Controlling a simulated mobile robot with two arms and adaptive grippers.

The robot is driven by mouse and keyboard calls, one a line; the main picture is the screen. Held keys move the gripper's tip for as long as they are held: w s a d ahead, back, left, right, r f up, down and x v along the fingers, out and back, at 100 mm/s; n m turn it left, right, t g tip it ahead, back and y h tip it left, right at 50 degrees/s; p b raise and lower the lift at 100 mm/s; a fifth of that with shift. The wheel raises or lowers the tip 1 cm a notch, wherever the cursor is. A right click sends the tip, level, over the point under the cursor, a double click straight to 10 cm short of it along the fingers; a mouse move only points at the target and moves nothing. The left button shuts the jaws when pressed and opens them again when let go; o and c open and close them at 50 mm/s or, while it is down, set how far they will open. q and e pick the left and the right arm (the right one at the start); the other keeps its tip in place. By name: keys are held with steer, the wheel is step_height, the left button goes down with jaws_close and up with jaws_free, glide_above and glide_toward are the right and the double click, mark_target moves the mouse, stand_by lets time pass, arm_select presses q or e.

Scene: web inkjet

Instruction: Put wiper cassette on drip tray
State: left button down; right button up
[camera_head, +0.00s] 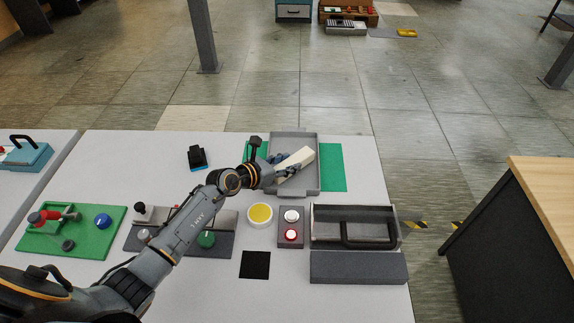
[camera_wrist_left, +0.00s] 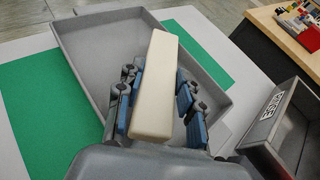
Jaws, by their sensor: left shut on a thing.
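The wiper cassette looks like a long cream-white block (camera_head: 296,160). My left gripper (camera_head: 277,167) is shut on it, and the block sticks out past the fingers toward the right. In the left wrist view the block (camera_wrist_left: 156,80) lies between the blue-padded fingers (camera_wrist_left: 160,100). The drip tray seems to be the shallow grey tray (camera_head: 307,181) on a green mat. The block is over this tray; I cannot tell whether it touches the floor. The tray also shows in the left wrist view (camera_wrist_left: 84,50). My right gripper is not in view.
The green mat (camera_head: 332,168) lies under the tray. Nearer stand an open grey box with a black handle (camera_head: 353,228), a button box (camera_head: 291,228) and a yellow-topped round piece (camera_head: 260,214). A small black-blue object (camera_head: 197,157) lies left of the tray.

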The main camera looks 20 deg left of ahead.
arm_select(q)
steer(key=shift+f, duration=0.35)
steer(key=shift+f, duration=0.1)
steer(key=c, duration=0.8)
jaws_free()
steer(key=shift+c, duration=0.2)
steer(key=v, duration=1.2)
